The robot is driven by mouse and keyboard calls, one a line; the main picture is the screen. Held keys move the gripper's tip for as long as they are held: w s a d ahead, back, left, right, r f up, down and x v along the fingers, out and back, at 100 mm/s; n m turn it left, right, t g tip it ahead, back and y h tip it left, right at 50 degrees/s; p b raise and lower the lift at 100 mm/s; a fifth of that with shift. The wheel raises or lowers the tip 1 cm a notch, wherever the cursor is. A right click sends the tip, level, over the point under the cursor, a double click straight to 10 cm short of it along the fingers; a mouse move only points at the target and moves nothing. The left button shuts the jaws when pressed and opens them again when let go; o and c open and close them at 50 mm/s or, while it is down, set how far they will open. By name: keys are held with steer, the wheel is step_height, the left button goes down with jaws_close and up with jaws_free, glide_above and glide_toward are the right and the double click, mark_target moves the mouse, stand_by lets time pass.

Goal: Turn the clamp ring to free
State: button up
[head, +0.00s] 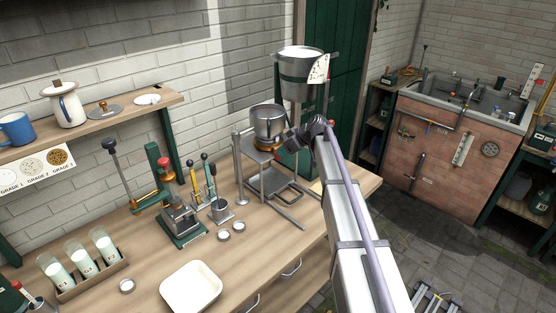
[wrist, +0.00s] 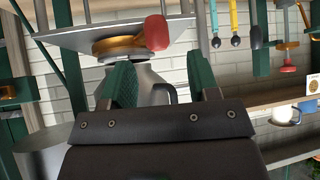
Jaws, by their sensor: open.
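The clamp ring (wrist: 120,45) is a brass-coloured band against a metal plate in the wrist view, with a red knob (wrist: 157,32) on its right side. A grey metal pot (wrist: 150,88) meets the ring and is partly hidden by my gripper. The wrist picture looks upside down. My gripper (wrist: 158,65) is open and empty, its two green-padded fingers apart, with the knob beyond and between the fingertips. In the head view my gripper (head: 303,134) is just right of the pot (head: 269,122) on its stand (head: 262,152).
A larger pail (head: 300,78) stands high behind the gripper. A press with a dark base (head: 181,224), lever tools (head: 209,180) and a white tray (head: 190,287) are on the bench to the left. The bench front between tray and stand is mostly clear.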

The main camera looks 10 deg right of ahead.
steer(key=b+x, duration=0.3)
steer(key=x, duration=0.3)
steer(key=shift+d+f, duration=0.15)
steer(key=shift+d, duration=0.05)
steer(key=shift+w+a, duration=0.1)
steer(key=shift+a, duration=0.05)
jaws_close()
